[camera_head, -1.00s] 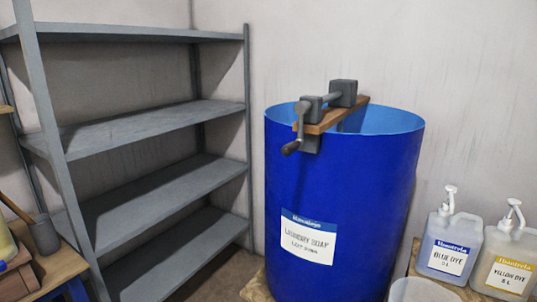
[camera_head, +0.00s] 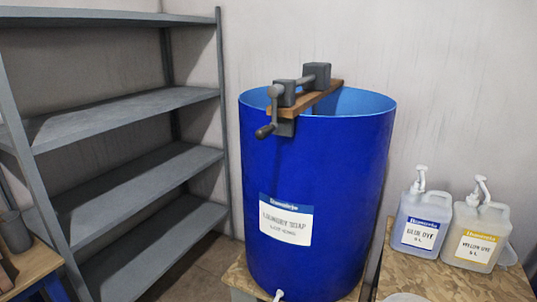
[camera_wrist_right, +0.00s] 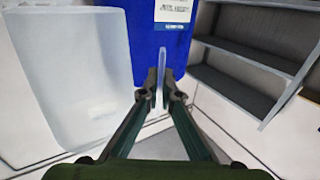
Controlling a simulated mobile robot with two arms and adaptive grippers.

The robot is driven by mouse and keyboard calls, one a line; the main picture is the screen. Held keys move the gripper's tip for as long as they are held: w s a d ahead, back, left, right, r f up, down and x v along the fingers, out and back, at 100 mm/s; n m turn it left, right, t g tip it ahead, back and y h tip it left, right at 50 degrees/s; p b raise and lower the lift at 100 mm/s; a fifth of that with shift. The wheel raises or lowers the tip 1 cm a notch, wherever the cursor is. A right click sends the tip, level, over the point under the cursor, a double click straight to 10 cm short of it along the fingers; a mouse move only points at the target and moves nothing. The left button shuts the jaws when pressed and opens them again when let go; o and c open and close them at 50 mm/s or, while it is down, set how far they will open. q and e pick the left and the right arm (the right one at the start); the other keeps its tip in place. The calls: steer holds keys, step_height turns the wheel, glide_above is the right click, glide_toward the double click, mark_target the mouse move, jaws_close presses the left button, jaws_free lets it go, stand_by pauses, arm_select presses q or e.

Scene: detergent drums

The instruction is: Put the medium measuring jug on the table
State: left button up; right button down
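In the right wrist view my right gripper (camera_wrist_right: 161,88) has its two fingers closed on a thin, upright, translucent strip, which looks like the handle of a measuring jug. The large frosted, translucent jug body (camera_wrist_right: 75,75) fills the left of that view; where it joins the strip is unclear. The wooden table (camera_head: 455,284) stands right of the drum in the head view. A pale rounded rim (camera_head: 405,297) shows at the bottom edge; I cannot tell whether it is the held jug. My left gripper is not in view.
A blue laundry soap drum (camera_head: 310,190) with a crank on top stands in the middle. Blue dye (camera_head: 421,222) and yellow dye (camera_head: 475,236) bottles stand at the table's back; a translucent item (camera_head: 508,255) is partly hidden behind. Grey shelves (camera_head: 140,165) are empty. The table's front looks clear.

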steer(key=shift+f, duration=0.1)
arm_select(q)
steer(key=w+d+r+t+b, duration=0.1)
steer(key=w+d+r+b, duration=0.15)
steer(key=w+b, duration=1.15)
arm_select(e)
steer(key=w+d+f+m+h+p, duration=0.2)
steer(key=w+d+f+h, duration=0.1)
steer(key=w+d+f, duration=0.7)
arm_select(q)
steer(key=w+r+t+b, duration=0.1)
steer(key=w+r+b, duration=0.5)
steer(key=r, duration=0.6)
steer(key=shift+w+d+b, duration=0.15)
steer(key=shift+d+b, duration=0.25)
steer(key=shift+b, duration=0.75)
arm_select(e)
steer(key=w+d+m+g+h, duration=0.2)
steer(key=w+d+m+h, duration=0.2)
steer(key=w+d, duration=0.5)
steer(key=shift+d+g+h, duration=0.4)
steer(key=shift+d+h, duration=0.9)
steer(key=shift+d, duration=0.15)
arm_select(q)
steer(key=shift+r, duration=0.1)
arm_select(e)
steer(key=shift+w, duration=0.1)
